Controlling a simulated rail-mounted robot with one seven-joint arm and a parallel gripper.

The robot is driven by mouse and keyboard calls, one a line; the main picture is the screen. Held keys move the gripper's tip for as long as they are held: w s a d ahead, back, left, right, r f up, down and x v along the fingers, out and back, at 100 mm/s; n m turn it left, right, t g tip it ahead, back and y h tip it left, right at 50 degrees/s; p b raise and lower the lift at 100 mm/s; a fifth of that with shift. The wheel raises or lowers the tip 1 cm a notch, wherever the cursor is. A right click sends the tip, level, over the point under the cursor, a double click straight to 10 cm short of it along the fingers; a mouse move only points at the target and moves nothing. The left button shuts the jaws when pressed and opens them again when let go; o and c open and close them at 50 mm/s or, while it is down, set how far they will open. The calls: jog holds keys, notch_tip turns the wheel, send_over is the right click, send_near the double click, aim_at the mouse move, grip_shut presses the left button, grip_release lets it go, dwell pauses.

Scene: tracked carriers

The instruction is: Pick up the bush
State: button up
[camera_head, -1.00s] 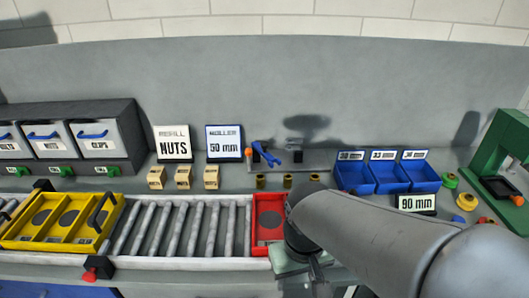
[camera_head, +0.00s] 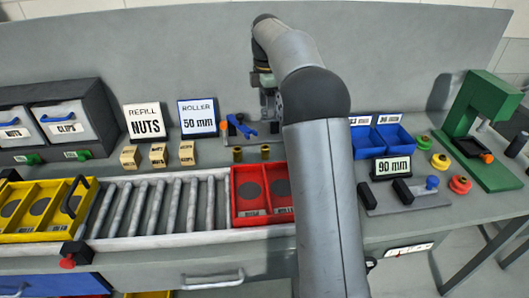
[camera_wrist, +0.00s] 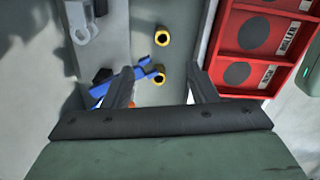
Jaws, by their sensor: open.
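Two brass bushes stand on the bench behind the red carrier (camera_head: 249,213), a left bush (camera_head: 238,155) and a right bush (camera_head: 265,152). In the wrist view one bush (camera_wrist: 162,37) is higher up, and the other bush (camera_wrist: 160,77) lies between the fingertips' lines. My gripper (camera_wrist: 160,83) is open and empty, pointing down, one finger on each side of that near bush. The gap in height is hard to tell. In the head view the gripper (camera_head: 268,98) is partly hidden behind my arm, above the back of the bench.
A blue tool (camera_wrist: 126,82) lies close to the near bush and the left finger. The red carrier is right of the gripper in the wrist view. A grey fixture (camera_wrist: 86,20) stands upper left. Small tan boxes (camera_head: 158,155) stand left of the bushes.

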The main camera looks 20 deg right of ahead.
send_near(265, 146)
jog(key=f, duration=0.5)
jog(key=shift+d+f, duration=0.2)
jog(key=shift+f, duration=0.05)
jog(key=shift+s+a+f, duration=0.15)
jog(key=shift+f, duration=2.55)
jog(key=c, duration=1.1)
